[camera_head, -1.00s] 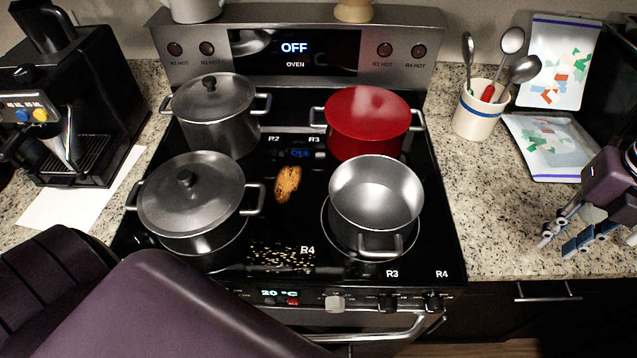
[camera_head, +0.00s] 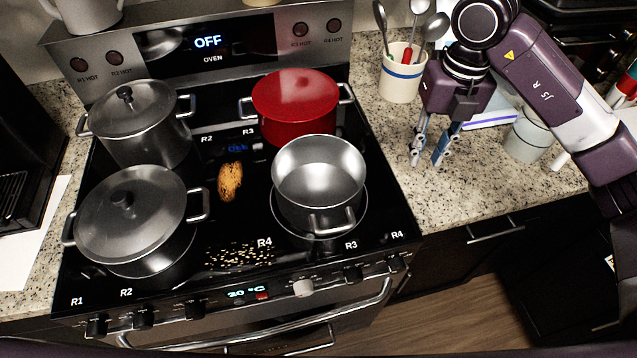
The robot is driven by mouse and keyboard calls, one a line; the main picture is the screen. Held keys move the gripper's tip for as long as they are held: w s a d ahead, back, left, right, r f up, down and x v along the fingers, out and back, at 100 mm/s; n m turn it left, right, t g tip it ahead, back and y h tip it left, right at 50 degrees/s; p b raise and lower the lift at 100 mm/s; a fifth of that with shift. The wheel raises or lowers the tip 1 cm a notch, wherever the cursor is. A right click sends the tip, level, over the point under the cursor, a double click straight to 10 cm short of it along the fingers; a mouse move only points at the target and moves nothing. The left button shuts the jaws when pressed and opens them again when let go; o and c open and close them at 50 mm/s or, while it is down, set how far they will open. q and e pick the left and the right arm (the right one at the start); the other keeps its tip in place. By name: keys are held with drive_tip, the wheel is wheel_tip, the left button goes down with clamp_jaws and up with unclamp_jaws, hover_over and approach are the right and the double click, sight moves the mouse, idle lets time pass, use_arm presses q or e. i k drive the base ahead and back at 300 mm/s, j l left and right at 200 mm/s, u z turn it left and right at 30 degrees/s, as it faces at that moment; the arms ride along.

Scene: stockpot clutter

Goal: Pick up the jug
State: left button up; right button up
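A pale grey-green vessel (camera_head: 528,138) stands on the counter at the right, partly covered by my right arm; a white part beside it may be its handle. A white vessel with a side handle or spout (camera_head: 88,12), cut off by the top edge, stands on top of the stove's back panel. I cannot tell which of them is the jug. My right gripper (camera_head: 428,160) points down over the counter, left of the grey-green vessel and apart from it. Its fingers are parted with nothing between them. My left gripper is not in view.
A utensil crock (camera_head: 400,80) stands behind my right gripper. The stove holds two lidded grey pots (camera_head: 140,215), a red pot (camera_head: 295,105) and an open steel pot (camera_head: 320,175). The counter (camera_head: 440,205) in front of my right gripper is clear.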

sight(528, 138)
drive_tip(key=z, duration=1.3)
